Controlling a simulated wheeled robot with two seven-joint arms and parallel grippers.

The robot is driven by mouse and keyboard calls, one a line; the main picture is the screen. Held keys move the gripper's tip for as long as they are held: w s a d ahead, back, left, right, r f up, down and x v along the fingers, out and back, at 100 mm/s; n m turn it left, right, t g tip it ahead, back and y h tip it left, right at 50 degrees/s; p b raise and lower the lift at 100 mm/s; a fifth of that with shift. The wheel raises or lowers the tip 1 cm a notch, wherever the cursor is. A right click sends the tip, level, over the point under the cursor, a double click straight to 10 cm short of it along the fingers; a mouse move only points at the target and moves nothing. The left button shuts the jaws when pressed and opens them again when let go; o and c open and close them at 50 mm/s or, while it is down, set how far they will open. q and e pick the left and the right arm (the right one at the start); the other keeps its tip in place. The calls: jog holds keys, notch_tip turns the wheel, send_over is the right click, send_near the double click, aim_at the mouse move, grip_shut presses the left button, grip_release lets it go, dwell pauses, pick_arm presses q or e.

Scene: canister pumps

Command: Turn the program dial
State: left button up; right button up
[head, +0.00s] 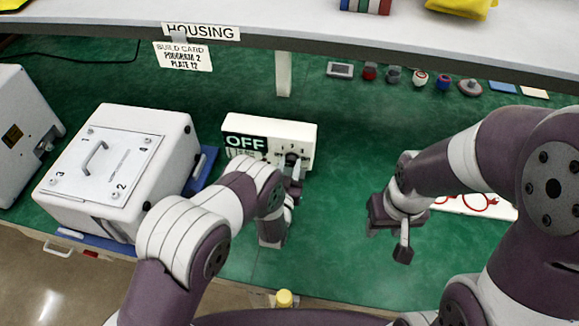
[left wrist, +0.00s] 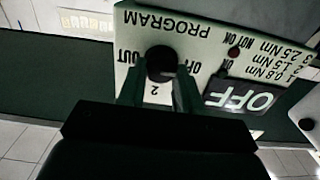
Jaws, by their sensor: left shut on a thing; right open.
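The program dial (left wrist: 161,62) is a black round knob on the face of a white control box (head: 300,132). In the left wrist view the box face appears upside down, with PROGRAM, OUT and a 2 around the dial. My left gripper (left wrist: 158,85) is shut on the dial, one finger on each side. In the head view my left gripper (head: 292,178) is at the front of the box and partly covers the dial. The dial's pointer is not clear. My right gripper (head: 388,238) is open and empty, to the right of the box.
The box display (head: 246,142) reads OFF. A build card (head: 183,57) reads PROGRAM 2, PLATE 12. A white housing (head: 125,150) stands on a blue base at left. Several small parts (head: 393,75) line the back right. The green mat between box and right gripper is clear.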

pick_arm(q)
jog(key=shift+f+m, duration=0.1)
jog(key=shift+m, duration=0.2)
jog(key=m+b, duration=0.2)
jog(key=m, duration=0.1)
jog(key=shift+f+m, duration=0.1)
jog(key=shift+m, duration=0.3)
jog(key=m+b, duration=0.2)
jog(key=m, duration=0.2)
jog(key=shift+d+m, duration=0.15)
jog(key=shift+m, duration=0.15)
jog(key=m+b, duration=0.1)
jog(key=m, duration=0.3)
jog(key=shift+b, duration=0.35)
jog(key=m+b, duration=0.1)
jog(key=m, duration=0.3)
jog(key=shift+m, duration=0.5)
jog(key=o, duration=1)
jog(key=shift+o, duration=0.2)
jog(key=shift+s, duration=0.1)
